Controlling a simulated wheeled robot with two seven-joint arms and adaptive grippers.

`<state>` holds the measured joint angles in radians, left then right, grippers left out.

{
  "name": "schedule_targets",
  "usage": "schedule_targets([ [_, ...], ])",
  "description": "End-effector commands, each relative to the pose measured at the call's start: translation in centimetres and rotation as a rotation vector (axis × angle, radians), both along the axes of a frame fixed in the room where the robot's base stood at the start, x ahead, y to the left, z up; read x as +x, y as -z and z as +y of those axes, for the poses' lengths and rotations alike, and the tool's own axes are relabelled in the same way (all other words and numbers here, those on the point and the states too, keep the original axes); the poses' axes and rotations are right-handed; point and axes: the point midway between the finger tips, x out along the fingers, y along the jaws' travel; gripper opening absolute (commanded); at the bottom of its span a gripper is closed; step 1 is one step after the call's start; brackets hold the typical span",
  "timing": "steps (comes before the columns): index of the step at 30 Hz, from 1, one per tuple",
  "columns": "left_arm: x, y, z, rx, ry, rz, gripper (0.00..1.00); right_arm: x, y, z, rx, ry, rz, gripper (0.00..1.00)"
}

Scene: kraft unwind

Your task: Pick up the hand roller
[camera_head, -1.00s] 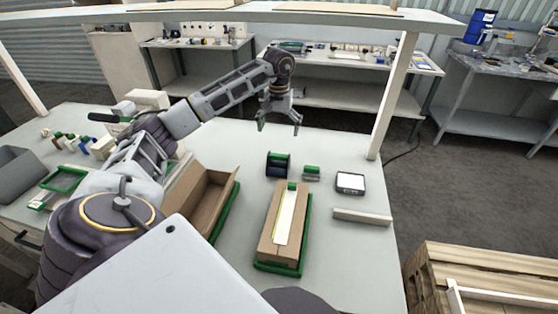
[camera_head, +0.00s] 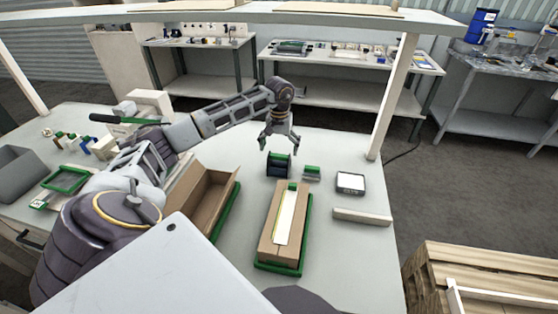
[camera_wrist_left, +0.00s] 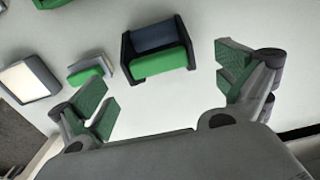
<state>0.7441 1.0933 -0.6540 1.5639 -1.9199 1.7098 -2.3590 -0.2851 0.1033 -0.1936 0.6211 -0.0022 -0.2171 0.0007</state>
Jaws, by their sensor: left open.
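A small unit with dark side plates, a green roller-like bar and a blue-grey part (camera_head: 279,166) stands on the table in the head view; it looks most like the hand roller, though I cannot be sure. It also shows at top centre in the left wrist view (camera_wrist_left: 158,62). My left gripper (camera_head: 280,149) is above and just behind it, pointing down, open and empty. In the left wrist view its green-padded fingers (camera_wrist_left: 165,85) are spread wide, and the unit lies beyond the gap between them, not touching. My right gripper is not in view.
A small green-and-grey block (camera_head: 311,173) and a flat white-topped device (camera_head: 350,183) lie to the right of the unit. A cardboard box on a green tray (camera_head: 280,266), an open carton (camera_head: 201,198) and a pale bar (camera_head: 362,217) are nearer. A shelf post (camera_head: 393,95) stands behind right.

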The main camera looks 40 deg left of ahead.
Motion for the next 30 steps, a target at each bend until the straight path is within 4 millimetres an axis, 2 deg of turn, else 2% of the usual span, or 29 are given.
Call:
schedule_targets([
  [9,0.0,0.2,0.0,0.0,0.0,-0.001,1.0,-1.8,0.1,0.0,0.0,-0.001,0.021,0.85],
  [17,-0.1,0.7,-0.1,-0.001,0.0,0.0,1.0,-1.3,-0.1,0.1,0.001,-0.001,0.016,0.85],
  [30,-0.5,4.3,-0.3,-0.001,-0.002,0.0,1.0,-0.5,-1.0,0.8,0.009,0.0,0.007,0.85],
])
